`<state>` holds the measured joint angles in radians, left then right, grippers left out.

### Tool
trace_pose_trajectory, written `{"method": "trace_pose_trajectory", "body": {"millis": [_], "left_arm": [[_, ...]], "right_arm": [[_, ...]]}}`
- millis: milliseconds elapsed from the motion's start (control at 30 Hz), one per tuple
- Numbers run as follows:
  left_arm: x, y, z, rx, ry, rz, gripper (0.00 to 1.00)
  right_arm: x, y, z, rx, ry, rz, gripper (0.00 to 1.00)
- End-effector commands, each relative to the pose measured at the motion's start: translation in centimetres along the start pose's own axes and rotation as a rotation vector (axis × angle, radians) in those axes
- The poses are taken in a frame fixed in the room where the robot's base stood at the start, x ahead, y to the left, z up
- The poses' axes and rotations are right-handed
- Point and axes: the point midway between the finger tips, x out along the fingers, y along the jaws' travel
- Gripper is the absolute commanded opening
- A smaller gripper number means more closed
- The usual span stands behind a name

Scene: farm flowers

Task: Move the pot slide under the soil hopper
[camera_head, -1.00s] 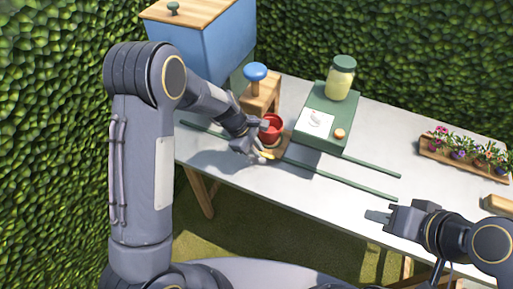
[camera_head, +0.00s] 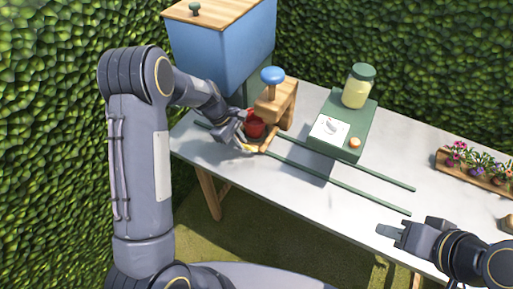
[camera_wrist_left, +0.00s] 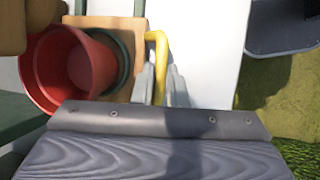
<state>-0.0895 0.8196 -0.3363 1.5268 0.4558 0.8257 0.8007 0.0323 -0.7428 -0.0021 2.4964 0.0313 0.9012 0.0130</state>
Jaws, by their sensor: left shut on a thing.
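The pot slide is a small wooden carriage (camera_head: 268,144) on two green rails (camera_head: 338,180), with a yellow handle (camera_wrist_left: 161,48) at its front. A red pot (camera_head: 255,126) sits on it; in the left wrist view the pot (camera_wrist_left: 40,72) shows its open mouth in a dark green ring. My left gripper (camera_head: 243,146) is shut on the yellow handle, with its fingers (camera_wrist_left: 160,85) on either side. The blue soil hopper (camera_head: 215,55) with a wooden lid stands left of and behind the slide; its outlet is hidden. My right gripper (camera_head: 390,230) is empty near the table's front edge.
A wooden press with a blue knob (camera_head: 272,75) stands right behind the slide. A flower tray (camera_head: 475,175) stands at the right. Hedges close off the left and back.

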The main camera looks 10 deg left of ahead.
Motion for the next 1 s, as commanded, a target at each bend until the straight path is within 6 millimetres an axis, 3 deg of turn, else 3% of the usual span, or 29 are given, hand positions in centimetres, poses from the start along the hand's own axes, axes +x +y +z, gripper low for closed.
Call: {"method": "trace_pose_trajectory", "body": {"millis": [100,400,933,967,1000], "left_arm": [[-1.0,0.1,-2.6,-0.003,0.003,0.004,0.00],[-2.7,0.1,-6.4,0.000,0.003,0.002,0.00],[-3.1,0.1,-7.2,0.001,0.002,0.002,0.00],[-3.0,0.1,-7.2,0.001,0.002,0.002,0.15],[-3.0,0.1,-7.2,0.001,0.002,0.002,0.20]], "right_arm": [[0.3,0.1,0.1,0.000,0.000,0.000,0.34],[0.5,0.2,0.3,0.000,0.000,0.000,0.34],[0.6,0.3,0.3,0.000,0.000,0.000,0.34],[0.6,0.3,0.3,0.000,0.000,0.000,0.34],[0.6,0.3,0.3,0.000,0.000,0.000,0.34]]}}
